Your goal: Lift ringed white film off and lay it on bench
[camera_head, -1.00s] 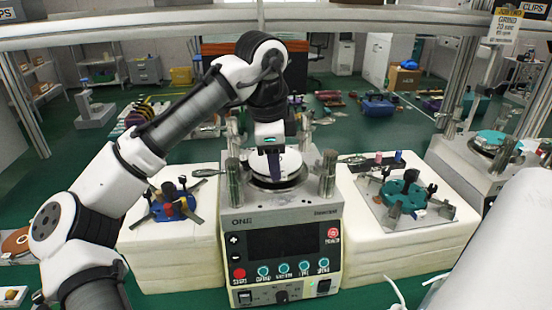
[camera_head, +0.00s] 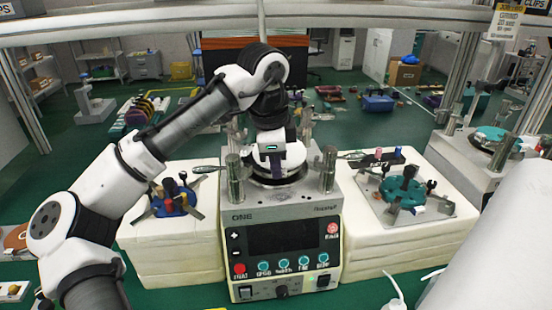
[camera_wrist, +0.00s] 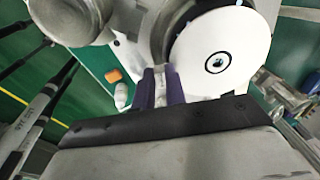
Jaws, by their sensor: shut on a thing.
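The ringed white film (camera_wrist: 235,48) is a round white disc with a small dark ring at its centre. It fills the upper right of the wrist view, beside my fingertips. My gripper (camera_wrist: 167,80) has purple fingers close together, shut on the film's near edge; the exact contact is hard to see. In the head view my gripper (camera_head: 273,165) points down over the lapping machine (camera_head: 283,205). The film (camera_head: 295,155) shows only partly there, behind the gripper and above the dark round platen.
Metal posts (camera_head: 235,180) and (camera_head: 327,170) stand on either side of the platen. Pale blocks flank the machine, carrying a blue fixture (camera_head: 174,203) on the left and a teal fixture (camera_head: 402,189) on the right. A green bench (camera_head: 360,290) shows in front.

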